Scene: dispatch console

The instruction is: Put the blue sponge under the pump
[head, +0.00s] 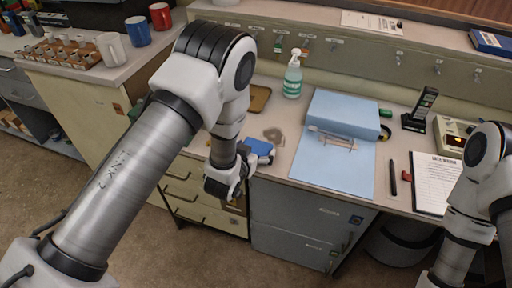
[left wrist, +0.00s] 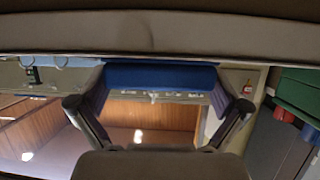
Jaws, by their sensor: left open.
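The blue sponge (head: 260,147) is at the front edge of the counter, in the middle of the head view, partly hidden by my left gripper. My left gripper (head: 241,164) is open, close against the near side of the sponge. In the left wrist view the sponge (left wrist: 160,76) shows as a blue bar across the gap between the open fingertips (left wrist: 158,100); I cannot tell if they touch it. A bottle of green liquid with a white spray head (head: 293,75) stands upright behind it; I see no other clear pump. My right gripper is out of view.
A light blue mat (head: 330,170) with a syringe-like item (head: 333,139) lies right of the sponge. A brown tray (head: 259,98) lies behind it. A phone handset (head: 420,110) and a clipboard (head: 434,183) are farther right. Mugs (head: 138,31) stand at the upper left.

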